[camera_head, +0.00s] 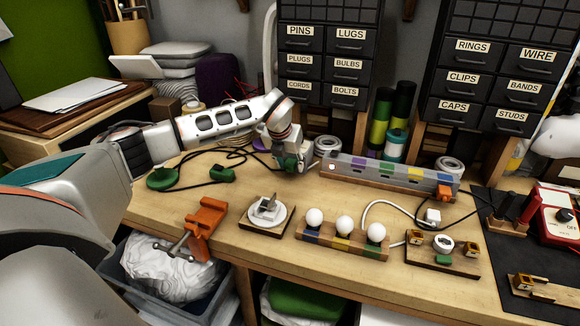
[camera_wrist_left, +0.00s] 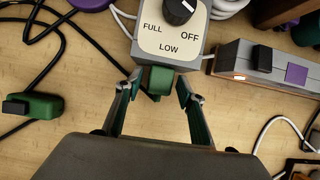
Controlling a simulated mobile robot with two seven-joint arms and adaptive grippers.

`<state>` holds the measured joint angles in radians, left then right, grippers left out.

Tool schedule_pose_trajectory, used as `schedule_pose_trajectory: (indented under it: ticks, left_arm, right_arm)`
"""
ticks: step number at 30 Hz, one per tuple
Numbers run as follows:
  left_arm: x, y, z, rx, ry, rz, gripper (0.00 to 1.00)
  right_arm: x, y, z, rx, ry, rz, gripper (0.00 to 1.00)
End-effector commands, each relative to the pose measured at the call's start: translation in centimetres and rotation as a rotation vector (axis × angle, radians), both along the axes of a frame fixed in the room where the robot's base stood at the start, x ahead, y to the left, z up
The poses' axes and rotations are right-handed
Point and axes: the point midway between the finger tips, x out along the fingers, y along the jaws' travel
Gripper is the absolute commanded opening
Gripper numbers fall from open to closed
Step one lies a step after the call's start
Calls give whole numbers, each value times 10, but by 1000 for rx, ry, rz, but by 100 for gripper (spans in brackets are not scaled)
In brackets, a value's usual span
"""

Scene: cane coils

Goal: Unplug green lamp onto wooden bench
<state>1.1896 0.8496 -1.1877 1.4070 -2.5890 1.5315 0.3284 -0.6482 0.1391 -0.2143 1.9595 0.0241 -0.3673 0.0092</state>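My left gripper (camera_head: 290,163) reaches the back middle of the wooden bench (camera_head: 215,240). In the left wrist view its two fingers (camera_wrist_left: 161,88) are apart, one on each side of a green plug (camera_wrist_left: 160,80). The plug sits against the front of a beige dimmer box (camera_wrist_left: 172,35) marked FULL, OFF and LOW. Small gaps seem to show between plug and fingertips. A second green block with a black cord (camera_wrist_left: 38,105) lies on the bench to the left; it also shows in the head view (camera_head: 222,174). A round green piece (camera_head: 162,179) lies further left. My right gripper is not in view.
A grey power strip (camera_head: 390,176) with coloured sockets lies right of the gripper. An orange clamp (camera_head: 205,225), a bulb rack (camera_head: 343,240) and a lamp-holder board (camera_head: 442,256) stand along the front. Black cables cross the bench at left. Labelled drawers (camera_head: 325,65) stand behind.

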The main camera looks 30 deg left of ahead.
Motion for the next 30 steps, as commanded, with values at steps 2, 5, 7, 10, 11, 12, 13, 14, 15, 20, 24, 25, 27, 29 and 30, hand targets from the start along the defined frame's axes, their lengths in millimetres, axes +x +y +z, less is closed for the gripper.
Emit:
schedule_pose_trajectory:
  ticks: [2,5,7,10,11,12,13,14,15,20,24,25,27,29,30]
  left_arm:
    - [0,0,0,0,0,0,39]
    - [0,0,0,0,0,0,28]
    - [0,0,0,0,0,0,10]
    - [0,0,0,0,0,0,3]
    - [0,0,0,0,-1,0,3]
    - [0,0,1,0,-1,0,3]
    - [0,0,1,0,-1,0,3]
    - [-1,0,1,0,0,-1,3]
    - [-2,0,1,0,0,-1,3]
    - [-9,-2,1,0,0,-1,3]
    - [-15,-3,1,1,-1,-1,3]
    - [-16,-3,1,2,-1,0,3]
    - [-19,-4,1,1,0,0,3]
    - [-22,-5,1,0,0,-1,3]
    - [-24,-6,1,0,0,-1,3]
  right_arm:
    - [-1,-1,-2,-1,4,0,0]
    - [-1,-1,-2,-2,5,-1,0]
    - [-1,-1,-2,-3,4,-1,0]
    - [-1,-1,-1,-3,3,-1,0]
    - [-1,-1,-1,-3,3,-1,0]
    - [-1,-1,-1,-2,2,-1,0]
    - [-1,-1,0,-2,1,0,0]
    - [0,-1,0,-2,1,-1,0]
    - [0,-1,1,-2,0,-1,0]
    - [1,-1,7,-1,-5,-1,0]
    - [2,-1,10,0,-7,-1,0]
    - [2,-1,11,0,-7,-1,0]
    - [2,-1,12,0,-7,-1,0]
    - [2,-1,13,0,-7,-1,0]
    - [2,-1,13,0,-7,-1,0]
